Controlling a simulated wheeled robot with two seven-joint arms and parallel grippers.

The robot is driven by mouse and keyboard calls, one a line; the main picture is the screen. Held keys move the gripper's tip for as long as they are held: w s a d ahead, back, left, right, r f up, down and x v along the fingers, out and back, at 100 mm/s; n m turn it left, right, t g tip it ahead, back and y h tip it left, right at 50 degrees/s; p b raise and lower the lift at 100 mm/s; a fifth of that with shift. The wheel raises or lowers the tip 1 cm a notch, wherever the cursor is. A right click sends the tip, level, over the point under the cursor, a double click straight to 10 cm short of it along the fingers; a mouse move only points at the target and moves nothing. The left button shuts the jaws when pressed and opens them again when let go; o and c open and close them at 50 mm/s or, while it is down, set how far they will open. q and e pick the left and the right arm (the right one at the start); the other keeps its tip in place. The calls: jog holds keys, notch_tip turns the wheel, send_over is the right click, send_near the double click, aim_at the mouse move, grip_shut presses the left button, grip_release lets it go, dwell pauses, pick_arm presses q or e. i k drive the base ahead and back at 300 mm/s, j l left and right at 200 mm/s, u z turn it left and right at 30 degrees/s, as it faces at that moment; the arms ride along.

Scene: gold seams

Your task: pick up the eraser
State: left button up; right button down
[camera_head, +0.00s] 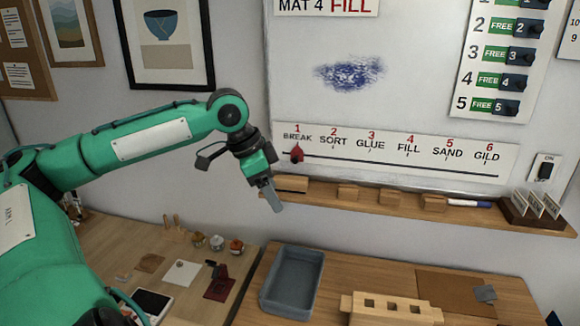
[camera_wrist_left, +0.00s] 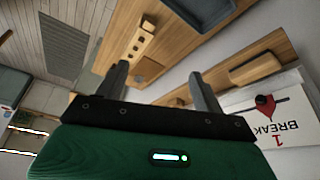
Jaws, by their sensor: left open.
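A long wooden block that looks like the eraser (camera_head: 293,185) lies on the ledge under the whiteboard, at the ledge's left end. It also shows in the left wrist view (camera_wrist_left: 257,68), to the right of the fingers. My left gripper (camera_head: 272,198) is open and empty, pointing down in front of the ledge's left end, close to the block and partly over it in the head view. Its two fingers (camera_wrist_left: 161,85) stand apart in the wrist view with nothing between them. My right gripper is not in view.
The ledge (camera_head: 330,198) also holds several smaller wooden blocks (camera_head: 390,197), a marker (camera_head: 469,203) and a card holder (camera_head: 537,212). Below are a grey tray (camera_head: 292,281) and a wooden rack (camera_head: 390,310) on the table. The whiteboard (camera_head: 420,90) rises behind, with a blue smudge (camera_head: 349,74).

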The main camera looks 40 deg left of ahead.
aim_at(284, 183)
jog(key=i+j, duration=0.3)
jog(key=j, duration=0.15)
jog(key=i+j, duration=0.3)
jog(key=j, duration=0.15)
